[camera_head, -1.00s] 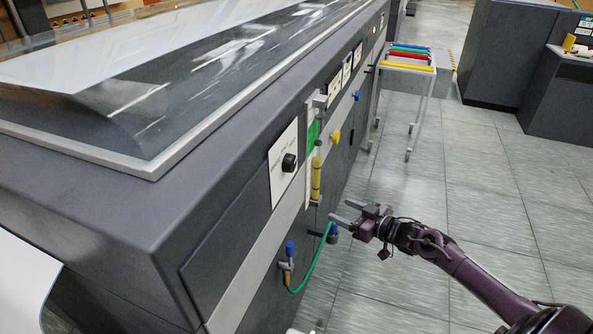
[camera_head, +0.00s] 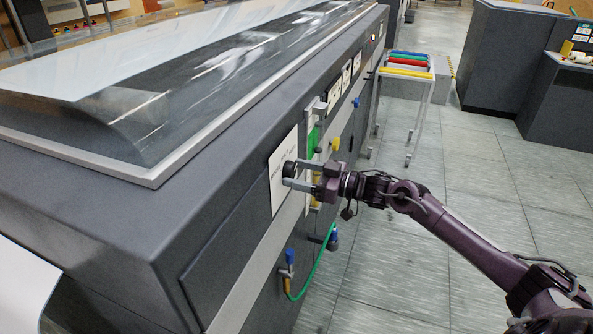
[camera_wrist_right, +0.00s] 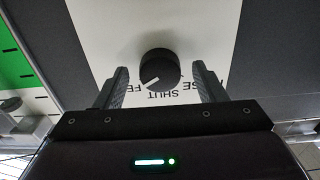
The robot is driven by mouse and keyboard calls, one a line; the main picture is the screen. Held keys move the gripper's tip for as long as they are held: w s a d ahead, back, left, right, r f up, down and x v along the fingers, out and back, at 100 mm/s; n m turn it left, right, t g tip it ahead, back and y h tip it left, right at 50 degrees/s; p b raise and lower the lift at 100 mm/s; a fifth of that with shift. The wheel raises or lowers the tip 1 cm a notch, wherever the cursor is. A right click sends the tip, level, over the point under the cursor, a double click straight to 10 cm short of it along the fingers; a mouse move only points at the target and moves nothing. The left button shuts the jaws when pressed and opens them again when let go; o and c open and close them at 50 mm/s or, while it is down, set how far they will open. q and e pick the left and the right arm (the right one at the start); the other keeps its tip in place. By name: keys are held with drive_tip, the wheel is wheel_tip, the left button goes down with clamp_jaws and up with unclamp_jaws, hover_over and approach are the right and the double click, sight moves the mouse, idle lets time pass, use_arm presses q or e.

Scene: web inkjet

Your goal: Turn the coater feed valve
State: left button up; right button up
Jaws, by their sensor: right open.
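The coater feed valve is a round black knob (camera_head: 289,168) on a white label plate (camera_head: 277,190) on the machine's dark side panel. My right gripper (camera_head: 293,173) is open, with its fingers pointing at the plate and the knob between their tips. In the right wrist view the black knob (camera_wrist_right: 159,67) stands between the two grey fingers, with a gap on each side. A pale mark shows on the knob's lower left. Upside-down lettering on the plate includes "SHUT". My left gripper is not in view.
A green hose (camera_head: 318,262) loops below my right gripper, by a blue-handled fitting (camera_head: 289,256). A yellow knob (camera_head: 335,142) sits farther along the panel. A trolley with coloured bars (camera_head: 407,72) stands beyond. The tiled floor (camera_head: 480,200) at right is mostly clear.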

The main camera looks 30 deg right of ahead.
drive_tip(key=shift+w+a, duration=0.35)
drive_tip(key=c, duration=1)
drive_tip(key=shift+o, duration=0.2)
